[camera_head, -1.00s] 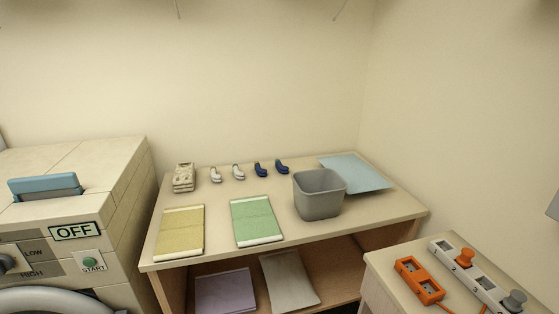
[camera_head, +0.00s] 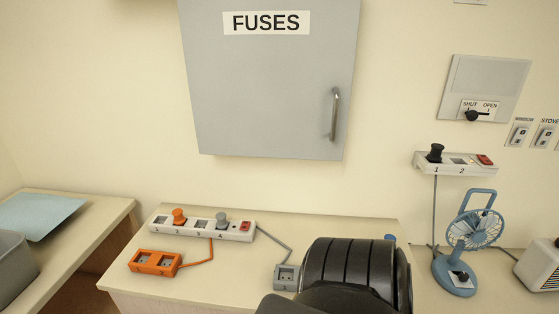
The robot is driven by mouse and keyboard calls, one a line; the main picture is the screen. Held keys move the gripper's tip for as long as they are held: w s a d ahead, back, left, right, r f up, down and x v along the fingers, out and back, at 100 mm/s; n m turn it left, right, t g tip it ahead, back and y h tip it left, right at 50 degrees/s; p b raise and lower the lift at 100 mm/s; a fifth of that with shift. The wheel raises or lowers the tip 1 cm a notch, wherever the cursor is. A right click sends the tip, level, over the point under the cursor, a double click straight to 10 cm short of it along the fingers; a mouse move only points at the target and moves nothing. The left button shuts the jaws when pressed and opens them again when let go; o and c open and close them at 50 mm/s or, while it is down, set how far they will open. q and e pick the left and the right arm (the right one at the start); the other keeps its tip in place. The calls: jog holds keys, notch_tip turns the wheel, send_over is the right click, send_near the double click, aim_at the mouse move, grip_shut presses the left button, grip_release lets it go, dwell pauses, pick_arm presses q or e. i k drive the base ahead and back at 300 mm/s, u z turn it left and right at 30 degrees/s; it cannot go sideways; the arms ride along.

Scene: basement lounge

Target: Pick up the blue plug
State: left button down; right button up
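A small blue bit (camera_head: 390,237) shows just behind a black part of my own arm, at the back right of the low white table. It may be the blue plug; most of it is hidden, so I cannot tell. An orange plug (camera_head: 179,216) and a grey plug (camera_head: 221,219) stand upright in a white power strip (camera_head: 200,226) on that table. A black plug (camera_head: 435,152) stands in a wall strip (camera_head: 455,164) on the right. Neither gripper's fingers are in view.
An orange socket block (camera_head: 155,262) and a grey socket block (camera_head: 286,278) lie on the table (camera_head: 225,280), joined by cords to the strip. A grey fuse cabinet (camera_head: 270,90) hangs above. A blue fan (camera_head: 470,240) stands right. My black arm part covers the table's right front.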

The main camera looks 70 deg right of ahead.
aim_at(388, 236)
jog(key=u, duration=0.05)
jog(key=k, duration=0.5)
jog(key=z, duration=1.05)
jog(key=i, duration=0.45)
jog(key=z, duration=1.95)
